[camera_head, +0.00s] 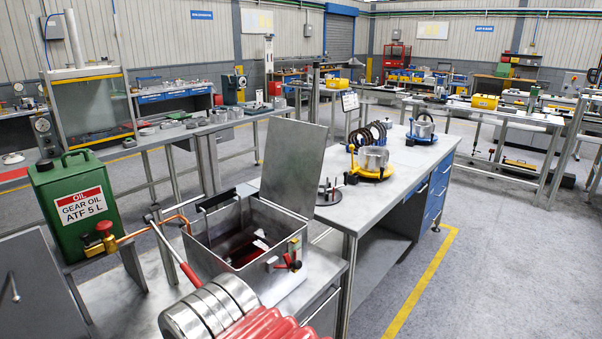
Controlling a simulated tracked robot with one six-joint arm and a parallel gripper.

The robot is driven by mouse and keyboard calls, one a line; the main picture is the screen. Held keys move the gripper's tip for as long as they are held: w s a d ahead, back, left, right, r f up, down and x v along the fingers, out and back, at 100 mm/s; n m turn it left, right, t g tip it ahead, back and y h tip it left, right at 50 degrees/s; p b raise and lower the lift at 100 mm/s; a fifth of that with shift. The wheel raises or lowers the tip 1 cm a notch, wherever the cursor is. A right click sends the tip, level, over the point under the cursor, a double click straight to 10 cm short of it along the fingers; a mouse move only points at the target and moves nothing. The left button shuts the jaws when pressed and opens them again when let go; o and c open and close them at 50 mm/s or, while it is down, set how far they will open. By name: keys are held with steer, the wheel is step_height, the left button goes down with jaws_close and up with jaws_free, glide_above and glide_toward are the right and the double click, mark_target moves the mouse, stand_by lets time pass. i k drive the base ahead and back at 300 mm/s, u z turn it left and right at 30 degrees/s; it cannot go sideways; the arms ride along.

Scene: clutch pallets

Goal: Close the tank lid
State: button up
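The grey metal tank (222,262) stands open on the near workbench, left of the picture's middle. Its flat grey lid (293,165) stands up, tilted back from the rear right edge. Dark red shows inside the tank, but its contents are not clear. A black handle-like part (216,200) sits at the rear left rim. A red-handled valve (289,262) is on the tank's right front side. I cannot make out my gripper in this view.
A green gear oil can (78,200) stands left of the tank, with a copper pipe (150,229) and brass valve between them. Metal rings and red cylinders (270,325) fill the bottom foreground.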

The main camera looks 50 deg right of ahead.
mark_target(295, 149)
steer(key=z, duration=3.55)
steer(key=i, duration=1.25)
steer(key=u, duration=0.1)
